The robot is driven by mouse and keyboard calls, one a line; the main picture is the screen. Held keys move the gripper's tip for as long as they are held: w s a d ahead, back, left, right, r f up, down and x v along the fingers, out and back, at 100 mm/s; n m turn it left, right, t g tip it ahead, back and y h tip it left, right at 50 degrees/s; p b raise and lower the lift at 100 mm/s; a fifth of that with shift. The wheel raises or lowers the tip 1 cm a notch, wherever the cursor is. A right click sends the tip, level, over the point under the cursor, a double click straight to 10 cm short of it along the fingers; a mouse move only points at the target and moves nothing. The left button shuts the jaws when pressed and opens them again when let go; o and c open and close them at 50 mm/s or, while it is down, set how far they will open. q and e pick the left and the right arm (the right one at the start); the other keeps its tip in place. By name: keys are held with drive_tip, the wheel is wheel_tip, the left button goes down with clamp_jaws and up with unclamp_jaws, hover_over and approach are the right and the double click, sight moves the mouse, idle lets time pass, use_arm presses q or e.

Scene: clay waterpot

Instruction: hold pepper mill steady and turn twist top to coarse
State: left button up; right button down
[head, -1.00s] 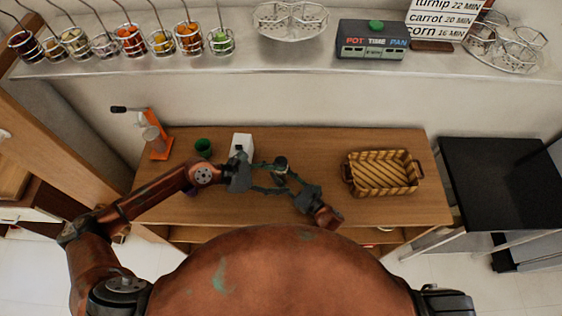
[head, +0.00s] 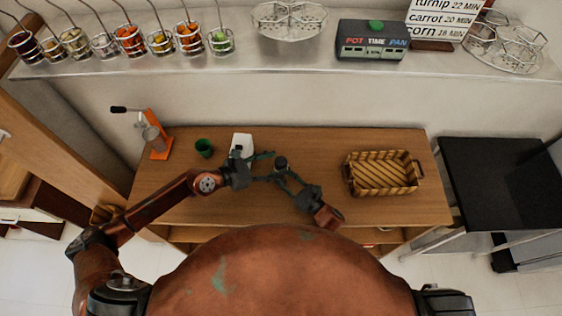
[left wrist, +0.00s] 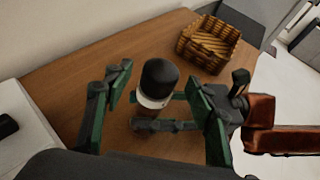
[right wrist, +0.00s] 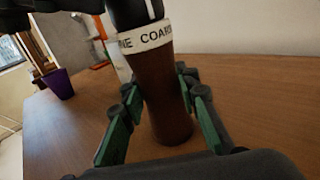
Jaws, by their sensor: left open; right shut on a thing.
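My right gripper (right wrist: 163,92) is shut on the mill's body below the band. My left gripper (left wrist: 155,95) is open, its green-padded fingers on either side of the black top with gaps visible. In the head view, the left gripper (head: 268,167) comes from the left of the mill.
A wicker basket (head: 382,174) stands right of the mill. A purple pot (right wrist: 58,84) shows in the right wrist view. The table between mill and basket is clear.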

sight(276, 164)
use_arm(q)
drive_tip(key=shift+x, duration=1.6)
drive_tip(key=shift+c, duration=0.7)
drive_tip(key=c, duration=1)
drive_tip(key=shift+c, duration=0.2)
drive_tip(key=shift+s, duration=0.1)
